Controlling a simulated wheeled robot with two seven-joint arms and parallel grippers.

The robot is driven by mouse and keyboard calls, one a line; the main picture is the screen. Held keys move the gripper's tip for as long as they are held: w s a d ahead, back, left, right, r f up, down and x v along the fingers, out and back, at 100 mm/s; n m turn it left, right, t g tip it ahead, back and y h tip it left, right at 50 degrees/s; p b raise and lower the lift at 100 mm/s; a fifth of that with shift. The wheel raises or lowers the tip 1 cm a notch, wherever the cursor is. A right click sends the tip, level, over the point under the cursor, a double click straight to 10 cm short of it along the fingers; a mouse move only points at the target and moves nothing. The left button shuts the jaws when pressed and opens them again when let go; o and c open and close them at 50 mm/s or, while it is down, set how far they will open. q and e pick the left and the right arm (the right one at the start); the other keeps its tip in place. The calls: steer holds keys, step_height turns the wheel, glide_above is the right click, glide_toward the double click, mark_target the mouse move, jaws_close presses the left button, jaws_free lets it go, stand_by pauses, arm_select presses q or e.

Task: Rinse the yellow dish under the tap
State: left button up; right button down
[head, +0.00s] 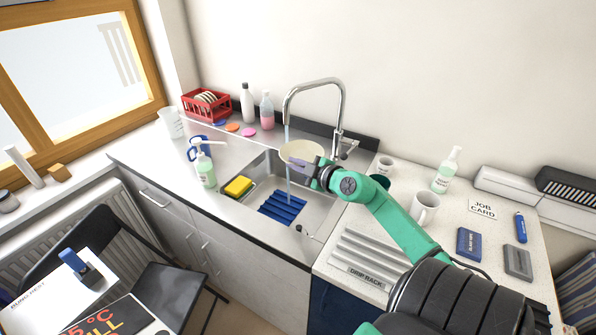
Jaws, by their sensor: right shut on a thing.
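A pale yellow dish (302,150) is held above the sink, under the tap (341,105). My right gripper (318,170) is shut on the dish at its near right side. A thin blue stream of water falls from the spout at the dish's left part. More water shows below the dish, falling into the steel sink (262,173). The gripper hides part of the dish's rim. My left gripper is not in view.
A yellow sponge (238,187) and a blue rack (282,207) are in the sink area. A soap bottle (204,168) stands left of the sink. White mugs (424,208) stand on the right counter, near the grooved drip rack (368,258).

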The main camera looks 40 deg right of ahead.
mark_target(288, 153)
steer(key=shift+w+d+f+b, duration=0.3)
steer(key=shift+w+d+b, duration=0.25)
steer(key=shift+b, duration=0.45)
steer(key=w, duration=0.1)
steer(key=w+d, duration=0.1)
steer(key=shift+w+d+f+b, duration=0.15)
steer(key=shift+w+d+b, duration=0.15)
steer(key=shift+w, duration=0.1)
steer(key=shift+w+d, duration=0.3)
steer(key=shift+w, duration=0.15)
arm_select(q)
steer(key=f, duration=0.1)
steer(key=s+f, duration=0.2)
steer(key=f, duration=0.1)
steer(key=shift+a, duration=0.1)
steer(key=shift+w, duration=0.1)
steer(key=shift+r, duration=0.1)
arm_select(e)
steer(key=shift+s+d, duration=0.35)
steer(key=shift+d, duration=0.15)
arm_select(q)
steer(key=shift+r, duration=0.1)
